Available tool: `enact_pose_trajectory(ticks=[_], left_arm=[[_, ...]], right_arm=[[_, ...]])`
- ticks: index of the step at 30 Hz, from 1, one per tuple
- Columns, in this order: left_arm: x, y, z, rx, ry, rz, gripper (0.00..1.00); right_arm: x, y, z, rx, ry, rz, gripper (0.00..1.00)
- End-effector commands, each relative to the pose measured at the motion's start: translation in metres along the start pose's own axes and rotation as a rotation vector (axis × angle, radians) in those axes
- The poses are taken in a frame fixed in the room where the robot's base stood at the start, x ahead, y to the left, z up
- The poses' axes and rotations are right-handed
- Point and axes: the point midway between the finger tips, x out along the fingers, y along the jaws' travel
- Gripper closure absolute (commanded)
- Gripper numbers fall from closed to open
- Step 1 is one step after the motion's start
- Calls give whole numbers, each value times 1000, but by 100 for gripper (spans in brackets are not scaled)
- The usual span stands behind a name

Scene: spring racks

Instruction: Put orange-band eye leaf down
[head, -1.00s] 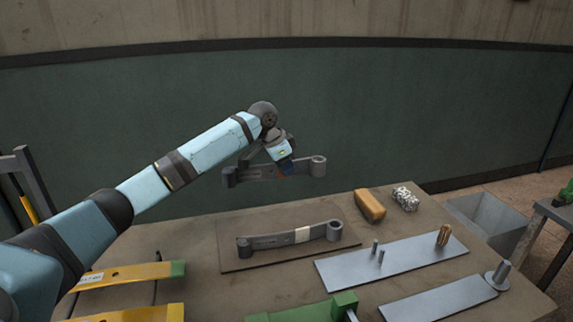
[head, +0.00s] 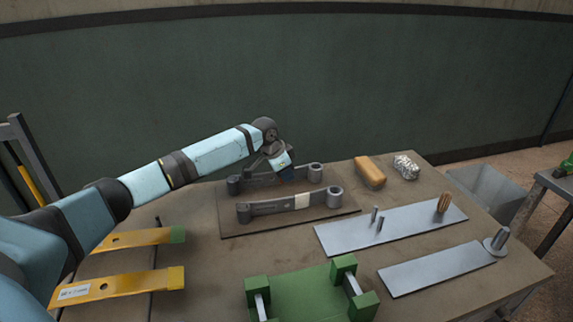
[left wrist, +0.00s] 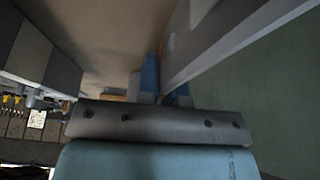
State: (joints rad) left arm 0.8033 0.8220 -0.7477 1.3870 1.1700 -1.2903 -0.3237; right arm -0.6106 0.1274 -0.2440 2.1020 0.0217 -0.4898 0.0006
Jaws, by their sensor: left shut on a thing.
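My left gripper (head: 288,173) is shut on a dark grey eye leaf (head: 258,180) with a round eye at each end. The fingers cover its middle, and I see no orange band on it. The leaf is low over the back of a brown mat (head: 232,224); I cannot tell whether it touches. A second eye leaf (head: 270,207), with a whitish band, lies on the mat just in front, roughly parallel. In the left wrist view the blue fingers (left wrist: 166,85) are at the held leaf (left wrist: 225,42). My right gripper is not in view.
A tan block (head: 370,172) and a speckled silver lump (head: 406,166) lie right of the mat. Grey plates with pins (head: 400,228) lie at right. A green fixture (head: 308,292) stands in front. Yellow banded leaves (head: 125,284) are at left.

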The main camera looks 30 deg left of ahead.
Motion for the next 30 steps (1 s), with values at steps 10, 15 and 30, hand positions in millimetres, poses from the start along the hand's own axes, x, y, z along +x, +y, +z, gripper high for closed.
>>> enact_pose_trajectory(ticks=[10,15,30], left_arm=[[1,-1,-1,1,7,-2,100],[4,0,1,0,3,-1,67],[-27,-1,0,0,4,-2,67]], right_arm=[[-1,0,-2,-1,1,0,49],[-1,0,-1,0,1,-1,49],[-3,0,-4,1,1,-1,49]])
